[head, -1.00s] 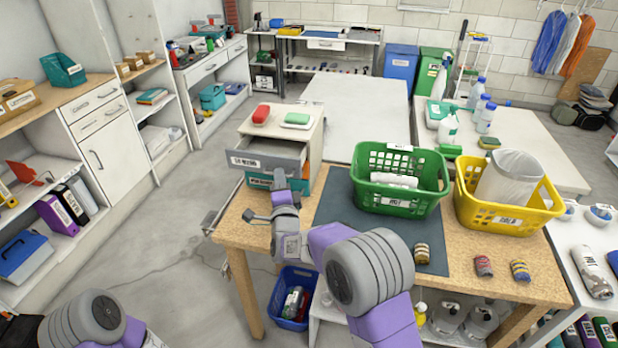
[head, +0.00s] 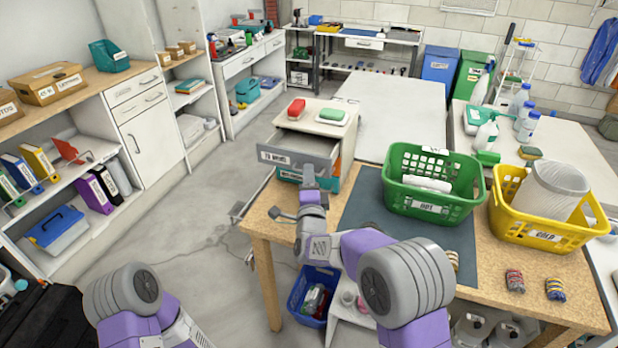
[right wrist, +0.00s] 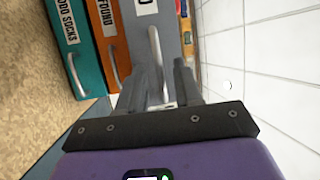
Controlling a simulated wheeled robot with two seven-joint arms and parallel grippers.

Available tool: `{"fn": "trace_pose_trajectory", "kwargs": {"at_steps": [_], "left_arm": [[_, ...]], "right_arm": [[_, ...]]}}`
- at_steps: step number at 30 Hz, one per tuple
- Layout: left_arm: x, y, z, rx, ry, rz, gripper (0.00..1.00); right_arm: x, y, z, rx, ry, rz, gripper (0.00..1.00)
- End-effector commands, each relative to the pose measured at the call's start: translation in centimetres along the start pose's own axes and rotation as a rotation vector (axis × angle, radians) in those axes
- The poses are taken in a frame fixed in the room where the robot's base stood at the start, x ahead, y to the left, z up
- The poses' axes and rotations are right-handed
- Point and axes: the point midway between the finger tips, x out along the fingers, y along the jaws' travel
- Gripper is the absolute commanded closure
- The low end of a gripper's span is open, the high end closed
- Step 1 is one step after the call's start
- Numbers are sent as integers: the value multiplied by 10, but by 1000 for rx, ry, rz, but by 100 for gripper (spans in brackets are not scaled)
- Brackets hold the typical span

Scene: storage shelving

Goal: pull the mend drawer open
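The mend drawer (head: 292,156) is the grey top drawer of a small drawer unit on the wooden table. It stands partly out, and its inside shows from above. My right gripper (head: 309,180) is at its front. In the right wrist view, the grey drawer front (right wrist: 172,18) has a pale bar handle (right wrist: 155,50). My right gripper's fingers (right wrist: 160,82) are on either side of this handle, with a visible gap, so it looks open. My left arm shows at the lower left of the head view, but its gripper is out of view.
Below are an orange drawer (right wrist: 108,40) and a teal drawer (right wrist: 75,40). A red item (head: 297,108) and a green item (head: 332,115) lie on the unit. A green basket (head: 432,200) and a yellow basket (head: 510,215) stand to the right. Floor left of the table is clear.

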Motion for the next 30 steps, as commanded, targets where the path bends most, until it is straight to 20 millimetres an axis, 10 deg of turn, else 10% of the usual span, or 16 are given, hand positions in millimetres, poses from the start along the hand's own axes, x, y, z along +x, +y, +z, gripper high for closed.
{"fn": "trace_pose_trajectory", "kwargs": {"at_steps": [15,30], "left_arm": [[-5,2,0,0,0,0,57],[-5,2,0,0,0,0,57]], "right_arm": [[-66,0,1,1,-2,2,66],[-74,0,0,0,0,0,66]]}}
